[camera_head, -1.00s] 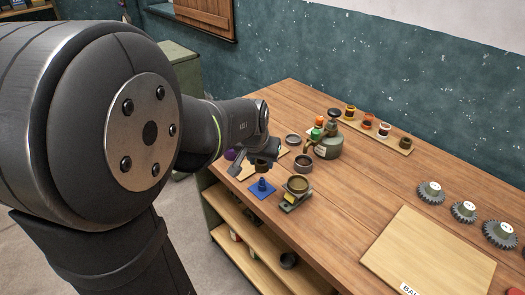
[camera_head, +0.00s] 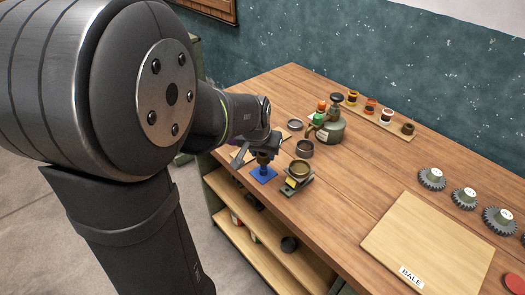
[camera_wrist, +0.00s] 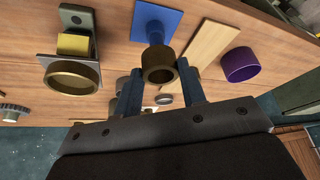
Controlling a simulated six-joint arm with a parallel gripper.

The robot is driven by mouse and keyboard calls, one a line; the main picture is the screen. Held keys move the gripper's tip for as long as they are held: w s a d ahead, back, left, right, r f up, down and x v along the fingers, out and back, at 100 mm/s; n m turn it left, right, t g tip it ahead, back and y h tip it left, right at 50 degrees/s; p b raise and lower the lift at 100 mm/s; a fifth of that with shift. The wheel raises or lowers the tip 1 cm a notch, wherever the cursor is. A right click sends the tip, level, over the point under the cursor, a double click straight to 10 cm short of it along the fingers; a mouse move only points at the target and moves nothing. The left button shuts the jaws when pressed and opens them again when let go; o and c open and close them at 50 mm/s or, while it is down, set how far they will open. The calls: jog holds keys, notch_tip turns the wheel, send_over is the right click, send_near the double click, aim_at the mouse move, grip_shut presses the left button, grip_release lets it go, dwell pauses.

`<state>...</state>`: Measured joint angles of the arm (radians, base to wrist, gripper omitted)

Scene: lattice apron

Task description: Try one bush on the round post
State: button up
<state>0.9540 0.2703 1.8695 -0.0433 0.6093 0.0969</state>
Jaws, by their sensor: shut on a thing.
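The bush also shows in the head view (camera_head: 264,158), just under my gripper (camera_head: 265,149). The blue round post (camera_wrist: 154,33) stands on a square blue base plate (camera_wrist: 174,20); the plate shows in the head view (camera_head: 263,175) directly below the bush. The bush lines up closely with the post and hides its tip. I cannot tell whether the bush is around the post or just above it.
Close by is a grey stand (camera_wrist: 88,68) with a yellow block (camera_wrist: 73,43) and a wide brass ring (camera_wrist: 72,76). A purple ring (camera_wrist: 240,65) lies by a wooden strip (camera_wrist: 205,45).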

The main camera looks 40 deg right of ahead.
jog(key=shift+f, duration=1.5)
jog(key=o, duration=1.2)
jog(key=shift+c, duration=0.2)
jog(key=v, duration=1.7)
jog(key=shift+r, duration=0.3)
jog(key=x, duration=1.7)
jog(key=shift+f, duration=0.3)
jog(key=shift+r, duration=0.1)
